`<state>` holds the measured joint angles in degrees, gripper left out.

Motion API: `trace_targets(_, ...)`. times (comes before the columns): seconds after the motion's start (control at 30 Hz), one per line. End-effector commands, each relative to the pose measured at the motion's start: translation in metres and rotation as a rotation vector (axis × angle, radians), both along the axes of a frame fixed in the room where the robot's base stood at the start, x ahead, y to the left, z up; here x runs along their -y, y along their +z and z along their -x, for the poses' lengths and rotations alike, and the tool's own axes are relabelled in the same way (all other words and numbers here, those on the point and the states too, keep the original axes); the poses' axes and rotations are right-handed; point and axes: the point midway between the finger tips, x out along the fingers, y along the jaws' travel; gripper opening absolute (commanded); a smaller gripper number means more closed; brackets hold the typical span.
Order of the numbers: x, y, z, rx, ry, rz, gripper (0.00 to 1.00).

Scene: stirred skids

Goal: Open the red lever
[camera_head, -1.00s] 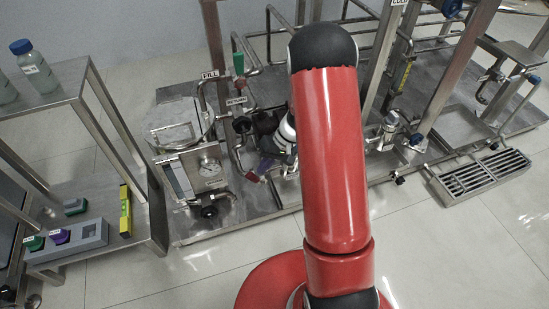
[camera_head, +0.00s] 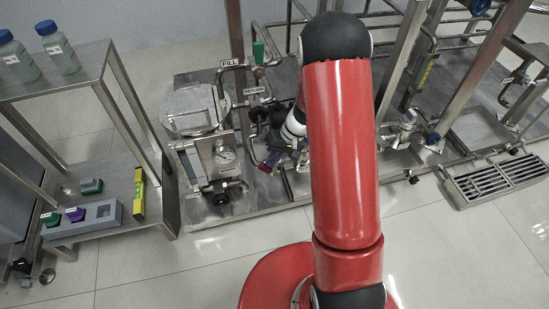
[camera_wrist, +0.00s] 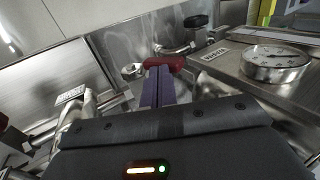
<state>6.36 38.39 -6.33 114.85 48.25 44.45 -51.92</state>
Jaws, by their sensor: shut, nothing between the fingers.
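A red lever (camera_wrist: 166,62) lies at the tips of my gripper in the wrist view, on a steel fitting. A small red part at the gripper also shows in the head view (camera_head: 264,168); it appears to be the same lever. My gripper (camera_wrist: 157,70) has its purple fingers together with nothing between them. The fingertips overlap the lever's near side; I cannot tell whether they touch it. In the head view the gripper (camera_head: 272,159) reaches down left of my red arm, which hides part of the pipework.
A round gauge (camera_wrist: 275,62) on a steel box stands close right of the fingers. Steel pipes (camera_wrist: 80,110) are close on the left. A steel stand (camera_head: 90,95) with bottles is at left in the head view, a floor grate (camera_head: 490,180) at right. The front floor is open.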

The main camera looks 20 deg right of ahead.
Motion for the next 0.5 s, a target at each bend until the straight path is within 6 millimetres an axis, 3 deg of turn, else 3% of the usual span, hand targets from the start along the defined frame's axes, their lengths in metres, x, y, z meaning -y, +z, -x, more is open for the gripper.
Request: trace_targets(0.5,-0.031,-0.005,0.001,0.002,0.011,0.299,0.00)
